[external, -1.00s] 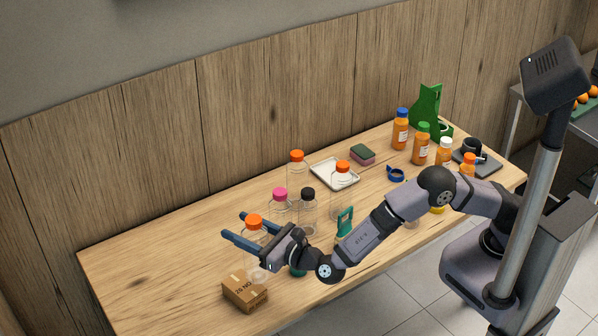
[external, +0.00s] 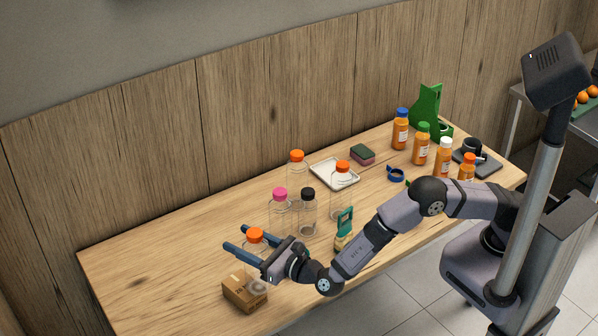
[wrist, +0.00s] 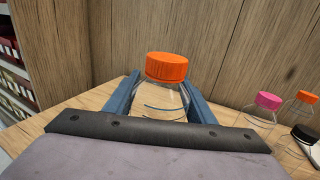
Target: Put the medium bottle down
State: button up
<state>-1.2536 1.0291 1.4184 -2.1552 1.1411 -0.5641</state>
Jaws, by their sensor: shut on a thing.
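My gripper (external: 249,254) is shut on a clear empty bottle with an orange cap (external: 255,236), near the front left of the table (external: 150,255). The bottle looks upright between the two blue fingers, which reach past it on both sides. In the wrist view the same bottle (wrist: 165,95) is centred between the fingers, its lower part hidden by my gripper body. I cannot tell whether its base touches the table.
A cardboard box (external: 245,291) is close in front of the held bottle. A pink-capped bottle (external: 280,195) and a black-capped bottle (external: 308,212) stand to the right. Two orange-capped clear bottles stand farther right, near a white tray (external: 335,173). The table's left part is clear.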

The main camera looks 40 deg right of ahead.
aim_at(266, 252)
jog(key=shift+f, duration=0.2)
jog(key=o, duration=1.3)
jog(key=shift+r, duration=0.3)
jog(key=b+v, duration=0.2)
jog(key=v, duration=1)
jog(key=shift+f, duration=0.1)
jog(key=shift+d, duration=0.1)
